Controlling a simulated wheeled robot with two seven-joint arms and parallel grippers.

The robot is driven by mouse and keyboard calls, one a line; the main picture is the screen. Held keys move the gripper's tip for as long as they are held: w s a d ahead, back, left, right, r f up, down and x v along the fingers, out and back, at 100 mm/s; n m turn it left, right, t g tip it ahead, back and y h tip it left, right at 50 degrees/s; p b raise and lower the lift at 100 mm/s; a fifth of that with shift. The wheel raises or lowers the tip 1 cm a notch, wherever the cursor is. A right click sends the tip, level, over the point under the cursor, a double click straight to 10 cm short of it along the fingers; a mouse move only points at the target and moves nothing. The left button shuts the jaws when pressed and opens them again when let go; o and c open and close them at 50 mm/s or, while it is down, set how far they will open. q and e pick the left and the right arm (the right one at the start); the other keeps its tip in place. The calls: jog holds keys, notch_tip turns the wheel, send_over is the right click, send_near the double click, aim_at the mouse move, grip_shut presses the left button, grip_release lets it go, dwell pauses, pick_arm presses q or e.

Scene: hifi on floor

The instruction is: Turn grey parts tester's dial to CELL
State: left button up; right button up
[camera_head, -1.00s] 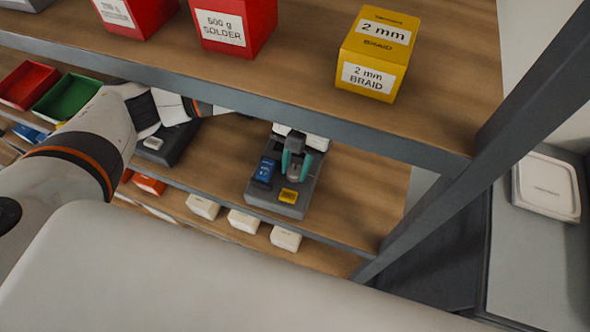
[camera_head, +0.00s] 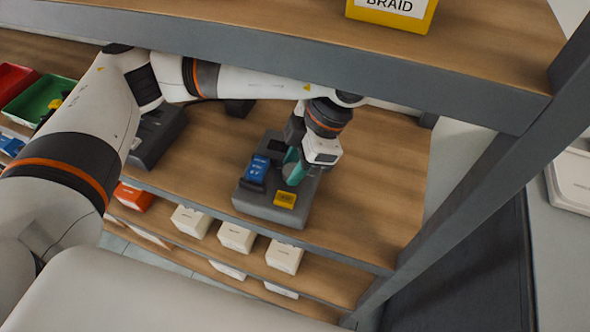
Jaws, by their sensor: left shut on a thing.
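The grey parts tester (camera_head: 272,208) sits on the middle shelf near its front edge. It has a blue display (camera_head: 257,168) on its left and a yellow label (camera_head: 285,199) at its front right. My left gripper (camera_head: 294,171), with teal fingers, points down over the tester, just right of the blue display. It is shut on the tester's dial, which the fingers and wrist mostly hide. The dial's markings are too small to read. My right gripper is not in view.
The upper shelf's grey edge (camera_head: 300,66) runs above my left forearm, with a yellow braid box (camera_head: 392,12) on it. A dark device (camera_head: 156,135) stands left of the tester. Small white boxes (camera_head: 236,237) stand below. A grey upright (camera_head: 470,190) is at the right.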

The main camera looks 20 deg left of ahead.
pick_arm(q)
jog(key=shift+d+m+t+b, duration=0.1)
jog(key=shift+m+t+b, duration=0.6)
jog(key=shift+m+b, duration=0.85)
jog(key=shift+m, duration=0.25)
jog(key=shift+s, duration=0.1)
jog(key=o, duration=1)
jog(key=v, duration=0.5)
jog(key=shift+d+r, duration=0.15)
jog(key=shift+w+d+b, duration=0.4)
jog(key=shift+d, duration=1.55)
jog(key=shift+w+d+b, duration=0.35)
jog(key=shift+d+b, duration=0.05)
jog(key=shift+d, duration=1.6)
jog(key=shift+w+d+b, duration=0.4)
jog(key=shift+d, duration=1.55)
